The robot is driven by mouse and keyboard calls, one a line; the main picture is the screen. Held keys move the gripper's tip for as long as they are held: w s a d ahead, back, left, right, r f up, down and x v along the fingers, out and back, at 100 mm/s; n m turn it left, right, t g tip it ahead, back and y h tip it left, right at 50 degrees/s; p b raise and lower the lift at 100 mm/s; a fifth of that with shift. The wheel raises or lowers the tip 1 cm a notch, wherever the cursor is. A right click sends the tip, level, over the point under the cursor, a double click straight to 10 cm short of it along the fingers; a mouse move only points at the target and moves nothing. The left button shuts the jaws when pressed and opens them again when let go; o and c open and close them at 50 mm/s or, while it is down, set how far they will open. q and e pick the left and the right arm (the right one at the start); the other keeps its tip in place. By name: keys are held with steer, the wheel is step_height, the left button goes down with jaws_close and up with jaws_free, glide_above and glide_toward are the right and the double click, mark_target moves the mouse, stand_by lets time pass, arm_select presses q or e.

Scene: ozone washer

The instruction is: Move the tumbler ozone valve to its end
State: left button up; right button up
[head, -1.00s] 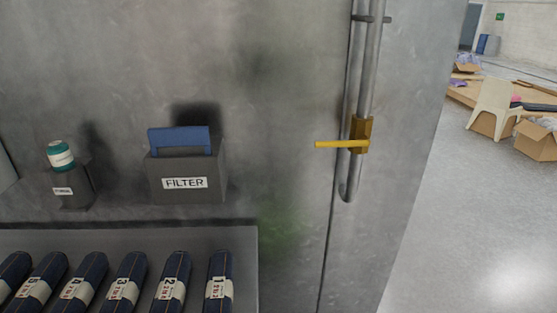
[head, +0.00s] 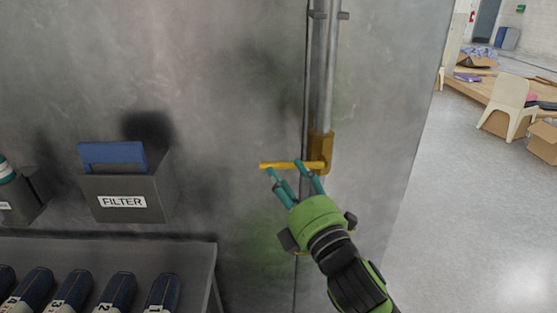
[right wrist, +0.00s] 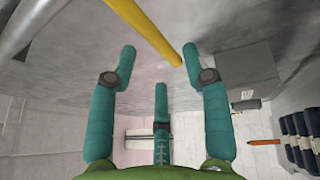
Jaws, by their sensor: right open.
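The yellow valve handle (head: 280,165) points left from a brass-coloured valve body (head: 321,150) on a vertical grey pipe (head: 322,75) against the grey wall. My right gripper (head: 291,172), green with teal fingers, is just below the handle with its fingertips close to it. In the right wrist view its fingers (right wrist: 160,70) are spread and empty, and the yellow handle (right wrist: 145,30) crosses the top of the picture beyond the fingertips. I cannot tell whether a fingertip touches the handle. My left gripper is not in view.
A dark box labelled FILTER (head: 124,195) with a blue insert is on the wall at left. At right is open floor (head: 455,220) with a white chair (head: 508,105) and cardboard boxes.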

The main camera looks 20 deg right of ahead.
mark_target(280, 166)
steer(key=p+x, duration=0.1)
steer(key=x, duration=0.3)
steer(key=shift+d, duration=0.1)
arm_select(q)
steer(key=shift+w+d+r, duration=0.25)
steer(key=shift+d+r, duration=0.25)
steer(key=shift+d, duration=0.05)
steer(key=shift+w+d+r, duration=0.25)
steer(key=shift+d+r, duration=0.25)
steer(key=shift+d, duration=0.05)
arm_select(e)
steer(key=shift+w, duration=0.45)
steer(key=c, duration=0.9)
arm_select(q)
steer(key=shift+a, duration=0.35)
arm_select(e)
jaws_close()
